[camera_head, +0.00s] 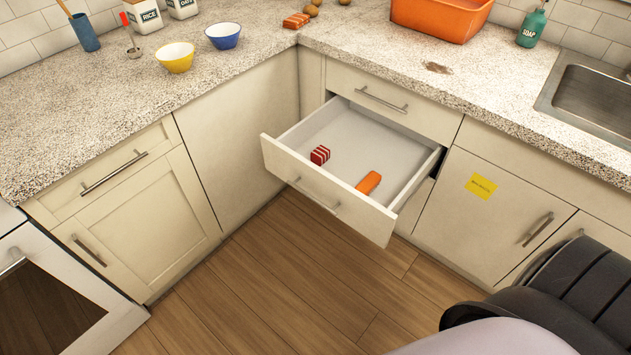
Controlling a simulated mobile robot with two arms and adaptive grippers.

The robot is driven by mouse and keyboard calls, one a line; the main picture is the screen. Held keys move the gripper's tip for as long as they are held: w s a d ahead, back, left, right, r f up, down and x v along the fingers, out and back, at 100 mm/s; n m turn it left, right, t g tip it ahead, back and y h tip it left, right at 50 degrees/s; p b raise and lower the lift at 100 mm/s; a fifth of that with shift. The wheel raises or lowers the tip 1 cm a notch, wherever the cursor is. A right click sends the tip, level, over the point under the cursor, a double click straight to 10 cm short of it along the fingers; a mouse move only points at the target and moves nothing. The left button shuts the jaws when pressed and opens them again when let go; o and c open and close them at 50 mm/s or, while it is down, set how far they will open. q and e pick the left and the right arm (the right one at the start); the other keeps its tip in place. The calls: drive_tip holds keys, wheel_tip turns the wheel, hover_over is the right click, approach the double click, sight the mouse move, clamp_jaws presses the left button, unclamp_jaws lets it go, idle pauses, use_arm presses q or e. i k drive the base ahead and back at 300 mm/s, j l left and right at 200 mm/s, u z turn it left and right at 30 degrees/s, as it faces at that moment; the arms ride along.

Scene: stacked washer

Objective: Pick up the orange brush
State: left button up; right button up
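An orange, elongated object (368,183), which looks like the orange brush, lies in the open drawer (331,202) near its front right. Its bristles cannot be made out at this size. A red and white striped block (320,155) lies in the same drawer, to the left and a little farther back. The drawer is pulled well out from the cabinet, below a closed upper drawer. Neither of my grippers is in view.
An orange tub (440,18), an orange-red striped block (296,20), a yellow bowl (176,57) and a blue bowl (223,35) stand on the counter. A sink (590,98) is at right. Dark ribbed and pale shapes fill the lower right. The wooden floor before the drawer is clear.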

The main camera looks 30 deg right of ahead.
sight(369, 184)
drive_tip(key=z, duration=1.25)
drive_tip(key=k+l, duration=0.05)
